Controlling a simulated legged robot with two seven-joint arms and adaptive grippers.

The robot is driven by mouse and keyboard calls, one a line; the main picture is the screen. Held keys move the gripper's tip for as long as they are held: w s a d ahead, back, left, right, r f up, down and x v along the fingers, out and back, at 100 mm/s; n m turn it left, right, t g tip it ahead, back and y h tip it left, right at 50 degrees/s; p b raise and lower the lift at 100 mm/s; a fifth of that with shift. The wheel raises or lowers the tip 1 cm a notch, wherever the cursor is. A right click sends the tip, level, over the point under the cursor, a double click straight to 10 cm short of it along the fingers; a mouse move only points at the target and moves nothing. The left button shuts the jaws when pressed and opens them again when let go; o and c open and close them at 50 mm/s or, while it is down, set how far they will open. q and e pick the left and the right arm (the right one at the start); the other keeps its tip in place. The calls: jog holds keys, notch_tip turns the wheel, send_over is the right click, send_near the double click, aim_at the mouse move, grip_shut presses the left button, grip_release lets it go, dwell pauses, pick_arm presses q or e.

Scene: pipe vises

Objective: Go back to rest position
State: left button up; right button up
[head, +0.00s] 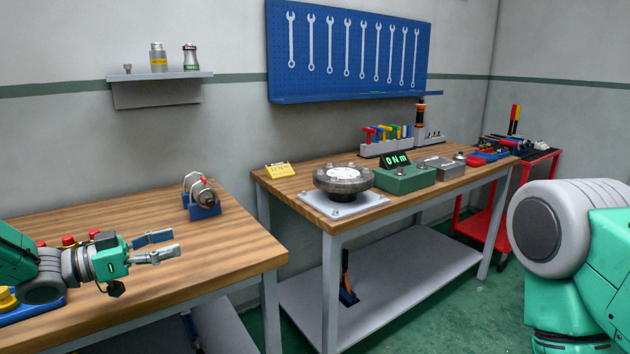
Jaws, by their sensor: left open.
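My left gripper (155,247) reaches in from the left over the near wooden bench (235,255). Its two fingers are apart, with nothing visible between them. A blue pipe vise with a grey metal pipe piece (203,192) stands on this bench, behind and to the right of the gripper, apart from it. My right arm fills the right edge of the view; its gripper is out of the picture. Another blue base with red and yellow parts is partly hidden behind my left arm.
A second bench (270,185) carries a round flange on a plate (343,180) and a green box reading "0 Nm" (404,179). A red cart (530,185) stands at the right. A gap separates the benches. Wrenches hang on a blue wall board (350,85).

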pick_arm(q)
jog(key=s+d+f+n+g+y, duration=0.1)
jog(key=s+d+f+n+y, duration=0.15)
jog(key=s+f, duration=0.45)
jog(key=s+d+f+n+g+y, duration=0.1)
jog(key=s+d+f+n+y, duration=0.15)
jog(key=f, duration=0.75)
jog(key=s+d+f+n+g+y, duration=0.1)
jog(key=s+f+n+y, duration=0.3)
jog(key=f, duration=0.5)
jog(key=s+a+f+g+y, duration=0.1)
jog(key=s+f+g+y, duration=0.1)
jog(key=s, duration=0.6)
jog(key=s+a+f+g+y, duration=0.1)
jog(key=s+a+f+g, duration=0.1)
jog(key=s, duration=0.7)
jog(key=s+a+f+n+g+y, duration=0.1)
jog(key=s+a+f+g+y, duration=0.1)
jog(key=s, duration=0.7)
jog(key=shift+s+a+f+g+y, duration=0.15)
jog(key=shift+s+f+g+y, duration=0.1)
jog(key=shift+f+g+y, duration=0.05)
jog(key=shift+a+f, duration=0.15)
jog(key=shift+a, duration=0.15)
